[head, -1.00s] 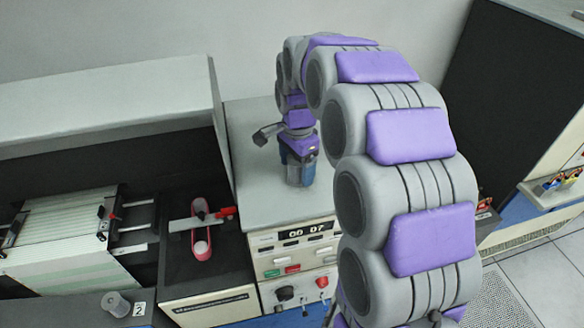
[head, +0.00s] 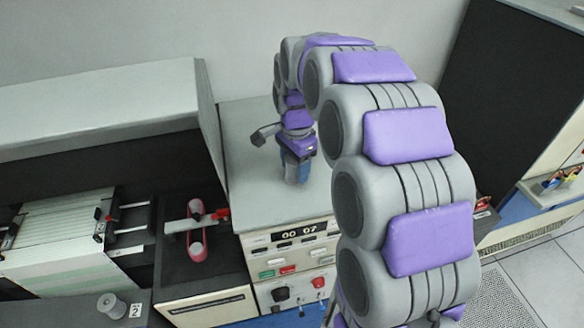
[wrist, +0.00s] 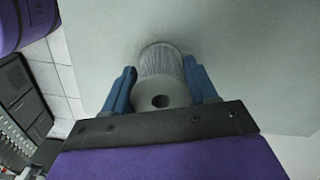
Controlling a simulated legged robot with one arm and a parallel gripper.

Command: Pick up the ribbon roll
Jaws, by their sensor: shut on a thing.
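The ribbon roll (wrist: 146,92) is a pale grey-white cylinder with a dark centre hole in its end face, seen in the wrist view. It sits between the two blue fingers of my gripper (wrist: 162,88), with one finger on each side. My gripper is shut on it. In the head view my gripper (head: 297,172) points down at the light grey cabinet top (head: 250,200). The roll itself is largely hidden by the fingers there. I cannot tell whether the roll still touches the cabinet top.
Below the cabinet top is a control panel (head: 290,247) with a display and buttons. Another small roll (head: 111,305) stands at the lower left. A wall rises behind.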

